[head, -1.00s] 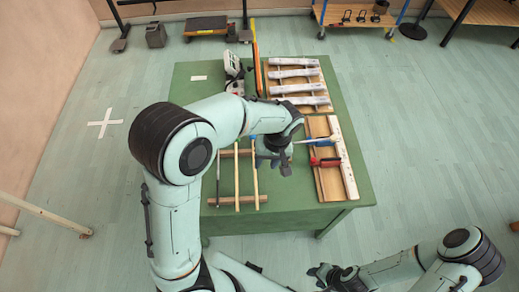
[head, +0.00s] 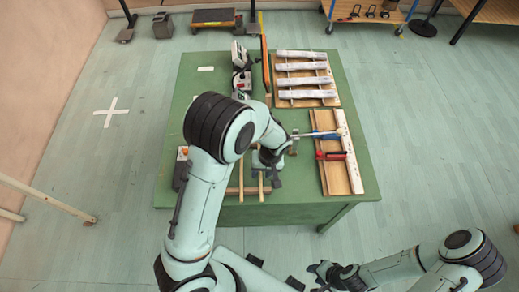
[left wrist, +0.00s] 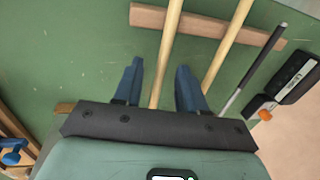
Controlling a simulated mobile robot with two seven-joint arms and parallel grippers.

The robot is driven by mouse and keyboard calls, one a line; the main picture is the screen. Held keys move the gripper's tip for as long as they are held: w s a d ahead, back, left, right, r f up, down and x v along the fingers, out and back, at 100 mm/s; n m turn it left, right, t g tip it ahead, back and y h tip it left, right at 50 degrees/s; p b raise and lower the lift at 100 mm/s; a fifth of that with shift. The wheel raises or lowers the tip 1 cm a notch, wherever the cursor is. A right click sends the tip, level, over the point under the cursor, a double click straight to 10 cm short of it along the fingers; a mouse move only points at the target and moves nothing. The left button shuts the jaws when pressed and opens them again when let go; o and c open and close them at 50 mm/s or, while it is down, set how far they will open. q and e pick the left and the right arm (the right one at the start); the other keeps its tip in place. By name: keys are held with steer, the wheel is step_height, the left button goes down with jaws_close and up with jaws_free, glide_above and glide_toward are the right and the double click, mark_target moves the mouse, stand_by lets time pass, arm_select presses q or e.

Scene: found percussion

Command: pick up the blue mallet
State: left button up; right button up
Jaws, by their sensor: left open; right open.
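The blue mallet's pale wooden handle (left wrist: 167,50) lies between the blue fingers of my open left gripper (left wrist: 158,85) in the left wrist view. I cannot tell if the fingers touch it. Its blue head is hidden now, behind my arm in the head view. The handle's near end (head: 261,190) shows below my left gripper (head: 268,178). A second wooden handle (left wrist: 228,45) and a dark-and-silver stick (left wrist: 250,75) lie to the right in the left wrist view. They rest on a wooden bar (left wrist: 200,25). My right gripper (head: 325,272) is open, away from the table.
The green table (head: 215,90) also carries a metal-bar instrument (head: 306,70) and a wooden board (head: 335,178) with a blue-handled and a red-handled tool (head: 330,156) to the right. A small dark device (left wrist: 296,82) lies near the stick.

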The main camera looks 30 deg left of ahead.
arm_select(q)
jaws_close()
steer(key=shift+r, duration=0.1)
